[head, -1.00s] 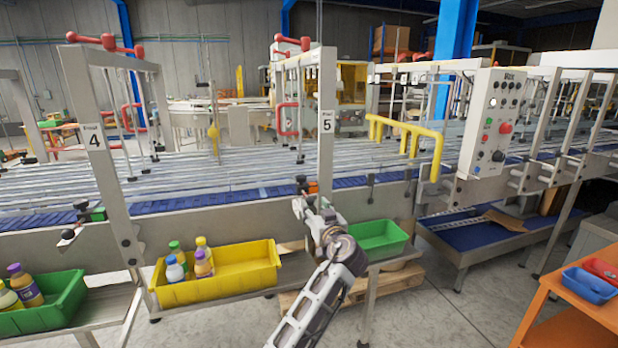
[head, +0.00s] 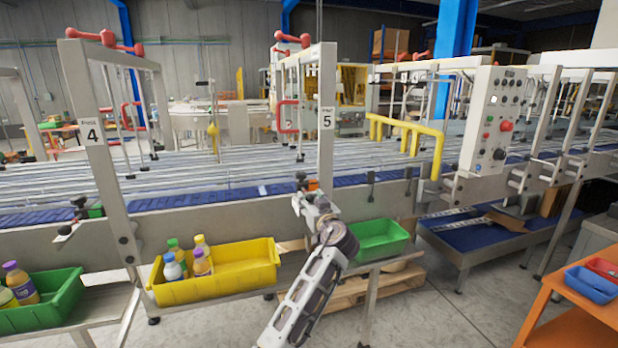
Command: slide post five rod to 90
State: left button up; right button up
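Post five (head: 327,120) is a grey upright with a "5" label, standing at the near edge of the conveyor. At its foot a black knob (head: 301,179) and a small orange block (head: 313,185) show. The rod itself cannot be made out clearly, and my gripper and wrist cover the area just below. My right gripper is not in view.
Post four (head: 92,140) stands to the left. A yellow bin (head: 225,285) with several bottles and a green bin (head: 380,240) sit below the conveyor, either side of my arm. A control box (head: 492,120) and yellow rail (head: 405,128) are at right.

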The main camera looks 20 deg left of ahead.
pick_arm(q)
jog(key=c, duration=0.7)
jog(key=shift+c, duration=0.2)
